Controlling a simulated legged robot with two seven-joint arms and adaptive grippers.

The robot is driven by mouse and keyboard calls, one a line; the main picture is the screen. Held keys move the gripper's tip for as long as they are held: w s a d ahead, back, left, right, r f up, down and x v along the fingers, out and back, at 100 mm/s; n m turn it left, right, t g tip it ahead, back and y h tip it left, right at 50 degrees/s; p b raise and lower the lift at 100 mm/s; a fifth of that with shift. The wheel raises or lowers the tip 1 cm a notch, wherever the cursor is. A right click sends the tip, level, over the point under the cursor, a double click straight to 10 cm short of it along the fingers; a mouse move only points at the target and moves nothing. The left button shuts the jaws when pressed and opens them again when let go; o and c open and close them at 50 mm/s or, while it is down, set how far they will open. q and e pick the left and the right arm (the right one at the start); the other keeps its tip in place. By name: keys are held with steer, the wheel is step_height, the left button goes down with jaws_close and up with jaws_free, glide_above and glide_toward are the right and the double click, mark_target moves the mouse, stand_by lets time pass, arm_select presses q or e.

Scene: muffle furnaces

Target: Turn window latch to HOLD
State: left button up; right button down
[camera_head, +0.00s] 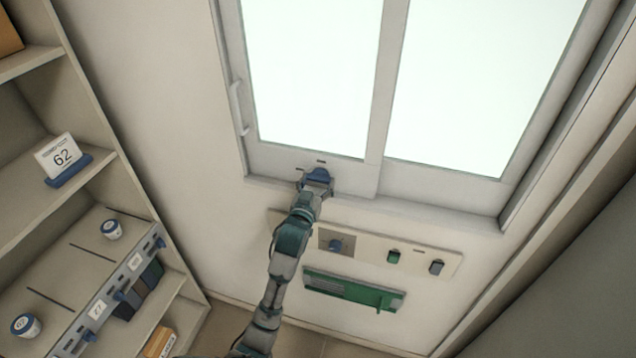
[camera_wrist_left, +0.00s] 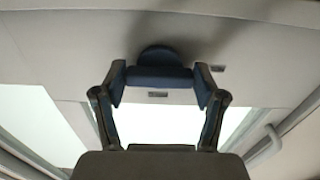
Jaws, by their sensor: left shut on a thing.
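The window latch (camera_head: 317,172) is a blue knob with a rounded plate on the lower rail of the left window sash. It also shows in the left wrist view (camera_wrist_left: 158,55), between my fingertips. My left gripper (camera_head: 316,184) reaches up to it from below and is shut on it; in the left wrist view its fingers (camera_wrist_left: 160,77) sit on either side of the blue grip. Small dark labels lie above and left of the latch in the head view, too small to read. The fingers hide part of the latch, so its setting cannot be told. My right gripper is not in view.
The window frame (camera_head: 376,95) has a white handle (camera_head: 238,108) at its left. Below the sill are a switch panel (camera_head: 365,252) and a green tray (camera_head: 350,292). The wall between is clear.

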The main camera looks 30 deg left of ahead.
arm_select(q)
steer(key=shift+r, duration=0.4)
steer(key=o, duration=1)
steer(key=shift+c, duration=0.2)
steer(key=shift+o, duration=0.9)
steer(key=shift+f, duration=0.1)
steer(key=shift+f, duration=0.1)
steer(key=shift+s, duration=0.15)
steer(key=v, duration=1.1)
steer(key=shift+s, duration=0.35)
